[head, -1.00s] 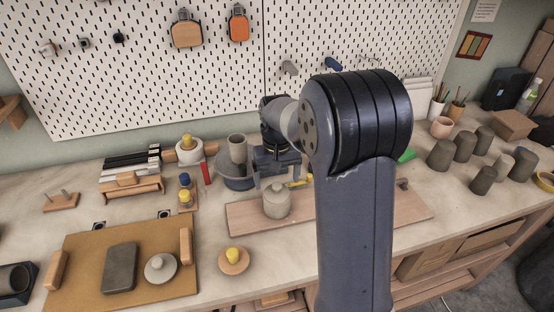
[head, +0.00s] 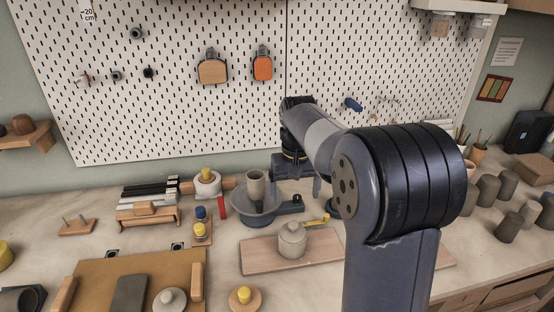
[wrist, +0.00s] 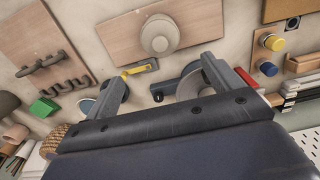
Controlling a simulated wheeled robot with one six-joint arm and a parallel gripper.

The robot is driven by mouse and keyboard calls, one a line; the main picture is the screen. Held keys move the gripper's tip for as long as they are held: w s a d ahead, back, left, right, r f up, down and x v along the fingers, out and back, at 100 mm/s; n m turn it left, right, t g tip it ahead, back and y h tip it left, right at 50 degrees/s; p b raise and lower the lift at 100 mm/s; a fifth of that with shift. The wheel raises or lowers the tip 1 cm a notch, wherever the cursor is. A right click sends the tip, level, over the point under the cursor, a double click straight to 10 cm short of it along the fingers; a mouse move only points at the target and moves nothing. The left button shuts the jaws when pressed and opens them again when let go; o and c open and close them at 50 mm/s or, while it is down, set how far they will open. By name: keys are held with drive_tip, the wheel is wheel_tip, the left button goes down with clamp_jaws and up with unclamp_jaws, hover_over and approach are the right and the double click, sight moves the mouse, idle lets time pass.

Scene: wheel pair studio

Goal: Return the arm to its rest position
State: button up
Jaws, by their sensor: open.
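My gripper (head: 298,182) hangs at the end of my arm, above the back of the workbench, behind the lidded jar (head: 292,240). My arm partly hides its fingers in the head view. In the wrist view the two fingers of my gripper (wrist: 168,82) are spread wide, with nothing held between them. The lidded jar also shows in the wrist view (wrist: 160,36), on its wooden board (wrist: 118,32), apart from the fingers. A grey cup (head: 256,186) stands in a blue-grey round basin (head: 246,212), left of the gripper.
A pegboard (head: 180,110) rises behind the bench. A yellow-handled tool (head: 318,221) lies near the jar. A brown work board (head: 190,262) lies at the left front. Several dark grey cups (head: 488,188) stand at the right. Some bare bench top (head: 225,250) shows left of the jar's board.

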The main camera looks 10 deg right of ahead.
sight(293, 223)
wheel_tip(293, 223, down, 12)
drive_tip(key=shift+r+p, duration=0.1)
drive_tip(key=shift+p, duration=0.35)
drive_tip(key=shift+r, duration=0.85)
